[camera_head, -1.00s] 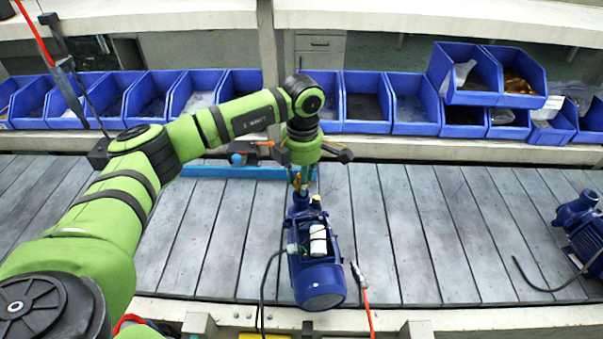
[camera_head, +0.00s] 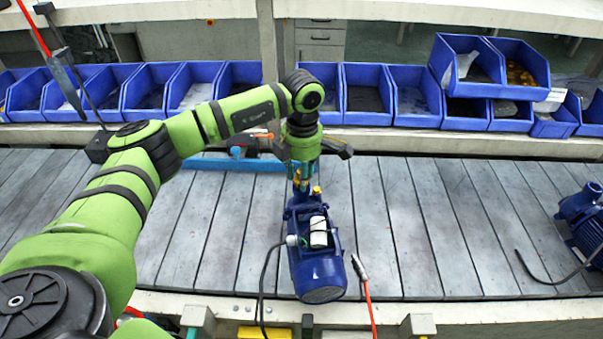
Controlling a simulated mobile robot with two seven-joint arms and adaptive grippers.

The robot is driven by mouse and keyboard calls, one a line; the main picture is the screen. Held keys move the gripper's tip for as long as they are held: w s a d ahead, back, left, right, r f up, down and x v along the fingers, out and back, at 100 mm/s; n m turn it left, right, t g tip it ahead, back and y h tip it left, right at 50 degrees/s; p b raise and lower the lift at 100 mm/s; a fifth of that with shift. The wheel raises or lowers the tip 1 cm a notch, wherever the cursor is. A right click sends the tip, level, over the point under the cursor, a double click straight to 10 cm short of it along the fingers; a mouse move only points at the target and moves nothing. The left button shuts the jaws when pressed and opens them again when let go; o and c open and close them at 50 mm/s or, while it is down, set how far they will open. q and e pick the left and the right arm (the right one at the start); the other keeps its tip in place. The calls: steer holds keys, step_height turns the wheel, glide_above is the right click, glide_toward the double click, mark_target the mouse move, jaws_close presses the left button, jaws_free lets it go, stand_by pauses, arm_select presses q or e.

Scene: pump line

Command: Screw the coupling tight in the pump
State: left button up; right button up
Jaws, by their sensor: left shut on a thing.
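A blue pump (camera_head: 317,265) with a white box on its side lies on the slatted conveyor, its round motor end toward me. My left gripper (camera_head: 302,182) points down at the pump's far end and is shut on the brass-coloured coupling, which is mostly hidden between the fingers. The coupling sits at the pump's top opening; I cannot tell how deep it is in the thread. A small yellow piece (camera_head: 317,190) shows on the pump just right of the fingers. My right gripper is not in view.
A blue rail with an orange and blue tool (camera_head: 238,152) lies behind the pump. A second blue pump (camera_head: 585,222) stands at the right. Blue bins (camera_head: 413,95) line the back. A red cable (camera_head: 366,290) and a black cable hang over the front edge.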

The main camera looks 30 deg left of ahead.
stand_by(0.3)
arm_select(q)
steer(key=shift+f, duration=0.25)
steer(key=o, duration=1.2)
steer(key=shift+o, duration=0.2)
steer(key=shift+r, duration=0.15)
steer(key=shift+r+p, duration=1.65)
steer(key=shift+r, duration=1.3)
step_height(320, 180, up, 12)
steer(key=shift+d, duration=0.15)
